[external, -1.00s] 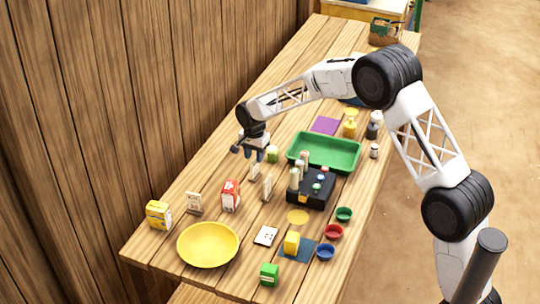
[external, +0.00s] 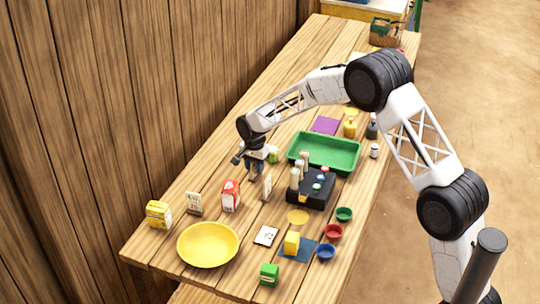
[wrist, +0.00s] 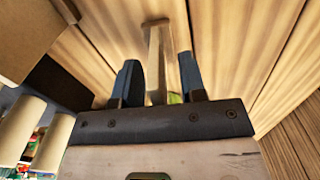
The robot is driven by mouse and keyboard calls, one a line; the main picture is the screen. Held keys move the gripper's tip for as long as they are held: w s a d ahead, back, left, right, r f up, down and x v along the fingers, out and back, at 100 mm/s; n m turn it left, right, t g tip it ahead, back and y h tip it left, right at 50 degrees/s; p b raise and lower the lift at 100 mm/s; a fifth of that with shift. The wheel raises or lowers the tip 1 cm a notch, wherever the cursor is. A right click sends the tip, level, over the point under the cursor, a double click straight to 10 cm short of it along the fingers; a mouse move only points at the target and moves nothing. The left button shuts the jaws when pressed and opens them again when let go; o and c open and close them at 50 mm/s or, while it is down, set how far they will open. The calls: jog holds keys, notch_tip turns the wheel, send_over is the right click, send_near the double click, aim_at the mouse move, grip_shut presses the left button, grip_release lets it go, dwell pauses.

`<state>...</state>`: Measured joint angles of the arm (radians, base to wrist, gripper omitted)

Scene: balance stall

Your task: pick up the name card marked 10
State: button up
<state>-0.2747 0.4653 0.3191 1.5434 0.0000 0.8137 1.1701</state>
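My gripper (external: 250,168) is low over the table in the external view, its fingers pointing down around a small standing card (external: 254,174), which they mostly hide. In the wrist view my gripper (wrist: 160,78) is open, with a finger on each side of this pale card (wrist: 157,60), seen edge-on; gaps show on both sides. Another upright card (external: 267,186) stands just in front, and one with print (external: 194,204) stands farther left. A flat white card (external: 265,236) lies near the yellow bowl. I cannot read a 10 on any of them.
A black device with cylinders (external: 311,188) stands right of my gripper, and a green round item (external: 272,156) is close behind it. A red-and-white carton (external: 230,196), yellow bowl (external: 208,245) and green tray (external: 324,152) are nearby. Bare planks lie to the left.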

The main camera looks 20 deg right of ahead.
grip_shut()
jog(key=shift+r, duration=0.1)
jog(key=shift+r, duration=4.95)
